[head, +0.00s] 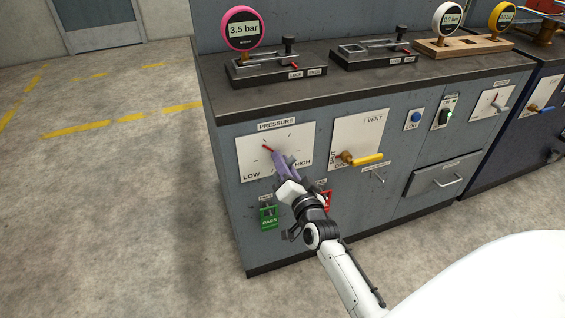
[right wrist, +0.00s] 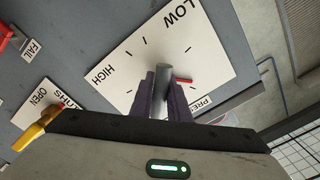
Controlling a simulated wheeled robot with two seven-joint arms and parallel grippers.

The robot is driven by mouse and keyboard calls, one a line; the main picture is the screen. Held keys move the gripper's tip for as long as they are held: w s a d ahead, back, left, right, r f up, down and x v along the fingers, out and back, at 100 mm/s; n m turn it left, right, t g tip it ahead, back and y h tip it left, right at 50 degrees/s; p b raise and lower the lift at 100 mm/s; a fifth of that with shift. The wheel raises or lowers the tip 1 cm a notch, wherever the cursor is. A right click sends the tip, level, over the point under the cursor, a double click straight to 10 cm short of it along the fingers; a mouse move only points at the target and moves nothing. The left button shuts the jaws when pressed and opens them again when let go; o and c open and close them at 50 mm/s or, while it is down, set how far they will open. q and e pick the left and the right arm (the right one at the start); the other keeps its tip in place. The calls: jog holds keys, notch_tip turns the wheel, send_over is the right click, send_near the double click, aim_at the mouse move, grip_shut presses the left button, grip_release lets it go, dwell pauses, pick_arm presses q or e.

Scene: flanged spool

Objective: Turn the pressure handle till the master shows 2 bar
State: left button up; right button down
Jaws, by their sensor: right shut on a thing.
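The pink-rimmed master gauge (head: 242,29) stands upright in the left fixture on the bench top and reads 3.5 bar. Below it, the white PRESSURE panel (head: 252,170) has tick marks between LOW and HIGH. My right gripper (head: 281,160) is at this panel, shut on the grey pressure handle (right wrist: 160,75), with a purple finger on each side of it. The handle's red pointer (head: 268,147) points up and left in the head view; it also shows in the right wrist view (right wrist: 184,81). The gripper hides most of the handle in the head view. My left gripper is not in view.
Right of the panel is a VENT panel with a yellow lever (head: 362,160). A green PASS tag (head: 268,217) and a red tag (head: 327,200) hang below, close to my right arm. A drawer (head: 443,176) is further right. The floor left of the bench is clear.

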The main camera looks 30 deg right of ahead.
jog(key=shift+f, duration=0.1)
dwell(0.6)
jog(key=c, duration=1.4)
grip_release()
jog(key=shift+c, duration=0.2)
jog(key=shift+s, duration=0.3)
jog(key=p+v, duration=0.5)
jog(key=v, duration=0.4)
jog(key=shift+s, duration=0.4)
jog(key=shift+a, duration=0.1)
